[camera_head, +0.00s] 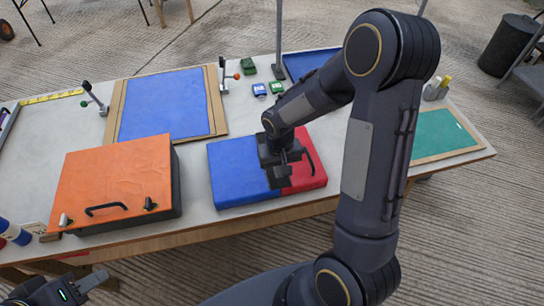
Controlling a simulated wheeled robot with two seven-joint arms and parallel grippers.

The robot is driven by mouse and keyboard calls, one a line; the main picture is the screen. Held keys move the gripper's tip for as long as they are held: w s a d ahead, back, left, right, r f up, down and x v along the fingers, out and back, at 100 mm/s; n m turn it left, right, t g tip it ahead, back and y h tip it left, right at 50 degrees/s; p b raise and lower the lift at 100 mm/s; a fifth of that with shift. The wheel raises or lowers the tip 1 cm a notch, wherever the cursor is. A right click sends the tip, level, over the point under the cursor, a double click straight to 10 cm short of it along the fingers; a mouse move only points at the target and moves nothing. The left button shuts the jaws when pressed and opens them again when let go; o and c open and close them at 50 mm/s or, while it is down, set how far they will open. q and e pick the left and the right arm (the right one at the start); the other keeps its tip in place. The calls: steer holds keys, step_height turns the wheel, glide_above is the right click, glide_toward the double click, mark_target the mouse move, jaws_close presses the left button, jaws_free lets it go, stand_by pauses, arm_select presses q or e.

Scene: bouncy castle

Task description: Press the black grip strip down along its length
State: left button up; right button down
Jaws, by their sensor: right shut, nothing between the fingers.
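A padded block with a blue half (238,172) and a red half (312,175) lies near the table's front edge. A thin dark curved strip (309,162) shows on the red half, beside my gripper; I cannot tell if this is the grip strip or how flat it lies. My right gripper (281,181) is shut and empty, pointing down over the seam between blue and red. It hides part of the seam, and I cannot tell whether it touches the surface. My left gripper (62,292) shows only in part at the bottom left corner.
An orange padded box (115,172) with a black handle (105,208) stands left on the table. A blue sheet on a board (165,105) with clamps lies behind it. A green panel (442,135) lies at right. My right arm hides some of the table.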

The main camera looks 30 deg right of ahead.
steer(key=shift+f+b, duration=0.7)
steer(key=shift+f, duration=0.1)
stand_by(0.4)
steer(key=shift+r+p, duration=2.3)
steer(key=shift+r, duration=0.75)
